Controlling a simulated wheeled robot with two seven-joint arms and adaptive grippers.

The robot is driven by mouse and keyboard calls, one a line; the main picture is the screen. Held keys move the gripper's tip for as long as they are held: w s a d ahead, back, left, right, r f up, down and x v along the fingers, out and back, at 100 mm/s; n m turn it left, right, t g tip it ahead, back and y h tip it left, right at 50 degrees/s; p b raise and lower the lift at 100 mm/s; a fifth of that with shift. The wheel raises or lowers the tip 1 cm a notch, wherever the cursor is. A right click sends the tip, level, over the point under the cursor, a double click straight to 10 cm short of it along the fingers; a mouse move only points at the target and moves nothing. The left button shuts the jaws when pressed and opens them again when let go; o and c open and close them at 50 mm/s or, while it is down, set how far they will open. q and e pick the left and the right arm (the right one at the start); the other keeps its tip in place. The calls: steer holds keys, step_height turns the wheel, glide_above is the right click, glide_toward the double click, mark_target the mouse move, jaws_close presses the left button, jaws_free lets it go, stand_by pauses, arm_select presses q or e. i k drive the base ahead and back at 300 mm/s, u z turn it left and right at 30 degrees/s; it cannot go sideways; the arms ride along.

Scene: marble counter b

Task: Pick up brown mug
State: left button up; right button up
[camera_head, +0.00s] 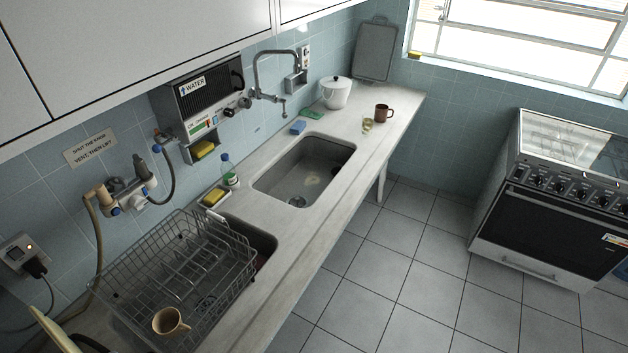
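The brown mug (381,113) stands upright near the far right end of the marble counter (338,194), with its handle toward the right. A small clear glass with something yellowish (367,125) stands just in front of it, to its lower left. A white lidded pot (336,93) stands behind it to the left, against the wall. Neither of my grippers shows in the head view, so nothing is seen touching the mug.
A sink basin (305,170) is set into the counter's middle. A wire dish rack (180,275) with a tan mug (170,322) stands at the near left. A stove (550,200) stands at the right. The tiled floor between (415,245) is clear.

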mark_target(382, 111)
steer(key=u, duration=0.25)
steer(key=k, duration=0.35)
steer(key=z, duration=1.9)
steer(key=i, duration=1.95)
steer(key=u, duration=0.3)
steer(key=i, duration=1.25)
steer(key=u, duration=1.8)
steer(key=i, duration=0.85)
steer(key=u, duration=0.8)
